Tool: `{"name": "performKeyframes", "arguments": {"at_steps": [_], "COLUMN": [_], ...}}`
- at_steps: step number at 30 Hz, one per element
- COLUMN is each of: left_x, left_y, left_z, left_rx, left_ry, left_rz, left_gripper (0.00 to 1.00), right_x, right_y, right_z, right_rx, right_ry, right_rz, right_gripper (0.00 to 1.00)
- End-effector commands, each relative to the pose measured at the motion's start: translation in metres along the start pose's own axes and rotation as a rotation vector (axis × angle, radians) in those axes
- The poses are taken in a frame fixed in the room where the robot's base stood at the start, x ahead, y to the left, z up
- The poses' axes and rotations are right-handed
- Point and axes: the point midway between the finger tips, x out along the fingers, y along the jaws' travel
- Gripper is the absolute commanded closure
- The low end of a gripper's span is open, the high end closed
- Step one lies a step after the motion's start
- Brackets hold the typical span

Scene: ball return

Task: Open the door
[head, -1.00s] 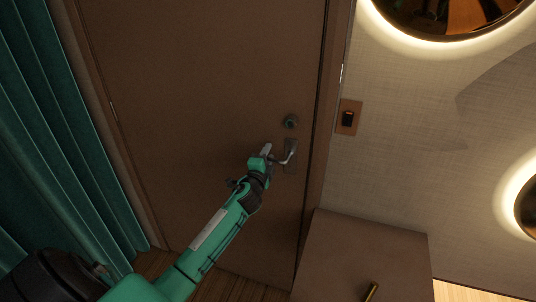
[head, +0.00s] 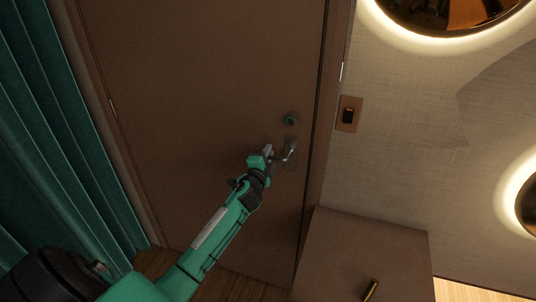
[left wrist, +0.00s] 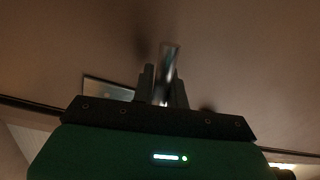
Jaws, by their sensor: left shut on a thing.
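The brown door (head: 200,100) fills the middle of the head view and looks closed in its frame. Its metal lever handle (head: 289,152) is on the right side of the door, below a round lock (head: 291,120). My left gripper (head: 268,151) is at the lever. In the left wrist view the two dark fingers (left wrist: 163,88) are closed around the metal lever (left wrist: 170,62), with the handle plate (left wrist: 106,89) to the left. My right gripper is not in view.
A brown cabinet (head: 362,250) with a gold handle stands right of the door. A switch plate (head: 348,114) is on the wall. Teal curtains (head: 50,130) hang at the left. Round lit mirrors are on the right wall.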

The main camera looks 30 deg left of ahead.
Motion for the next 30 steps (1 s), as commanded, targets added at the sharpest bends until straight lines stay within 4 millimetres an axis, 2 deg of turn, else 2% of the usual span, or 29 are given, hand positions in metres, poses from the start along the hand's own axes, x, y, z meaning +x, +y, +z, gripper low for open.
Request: {"name": "performKeyframes", "arguments": {"at_steps": [12,21,30], "left_x": [-0.002,-0.002,-0.003], "left_y": [0.023,0.034,0.038], "left_z": [0.001,-0.001,-0.004], "left_rx": [-0.310,-0.501,-0.588], "left_ry": [-0.023,-0.036,-0.041], "left_rz": [-0.001,-0.002,-0.002], "left_gripper": [1.00,1.00,1.00], "right_x": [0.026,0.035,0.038], "right_y": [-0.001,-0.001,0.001], "right_z": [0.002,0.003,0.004], "right_rx": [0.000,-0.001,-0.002], "right_ry": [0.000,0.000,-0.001], "right_rz": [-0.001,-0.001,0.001], "right_gripper": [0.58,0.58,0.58]}}
